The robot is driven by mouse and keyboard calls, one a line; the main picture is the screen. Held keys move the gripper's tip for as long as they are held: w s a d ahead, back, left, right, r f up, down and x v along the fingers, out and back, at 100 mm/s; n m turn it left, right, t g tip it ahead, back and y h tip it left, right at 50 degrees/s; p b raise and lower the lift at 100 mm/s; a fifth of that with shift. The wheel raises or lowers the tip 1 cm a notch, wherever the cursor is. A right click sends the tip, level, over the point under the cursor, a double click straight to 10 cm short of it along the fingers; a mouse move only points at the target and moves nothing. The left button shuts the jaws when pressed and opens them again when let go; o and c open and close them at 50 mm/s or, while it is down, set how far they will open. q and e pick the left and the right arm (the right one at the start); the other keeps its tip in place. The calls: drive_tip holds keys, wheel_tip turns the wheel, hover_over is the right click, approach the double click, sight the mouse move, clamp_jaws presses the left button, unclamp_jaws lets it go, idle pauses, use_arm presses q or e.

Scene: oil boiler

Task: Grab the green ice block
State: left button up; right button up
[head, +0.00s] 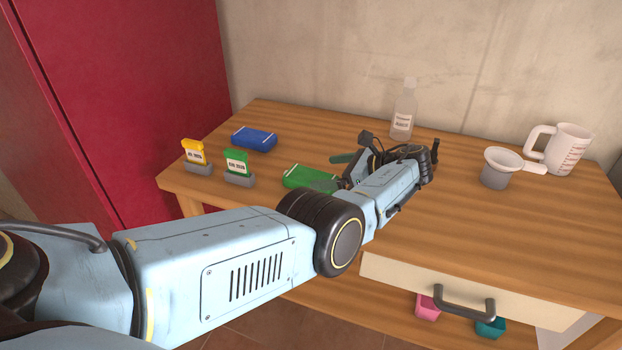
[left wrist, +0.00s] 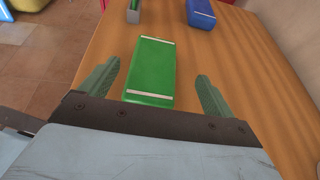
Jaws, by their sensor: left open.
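The green ice block (head: 308,178) lies flat on the wooden table, partly hidden behind my left arm in the head view. In the left wrist view the green ice block (left wrist: 152,70) lies ahead of and between the two green fingers. My left gripper (left wrist: 157,84) is open and empty, with a finger on either side of the block's near end and a gap to each. In the head view my left gripper (head: 345,170) is small and partly hidden by its own wrist. My right gripper is not in view.
A blue block (head: 254,139) lies behind the green one. A yellow card (head: 194,152) and a green card (head: 237,162) stand in grey holders at left.

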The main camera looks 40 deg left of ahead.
sight(304, 173)
use_arm(q)
drive_tip(key=x, duration=0.5)
drive_tip(key=shift+s+d+f, duration=0.1)
drive_tip(key=shift+s, duration=0.2)
drive_tip(key=c, duration=1.2)
drive_tip(key=shift+c, duration=0.3)
drive_tip(key=shift+r, duration=0.25)
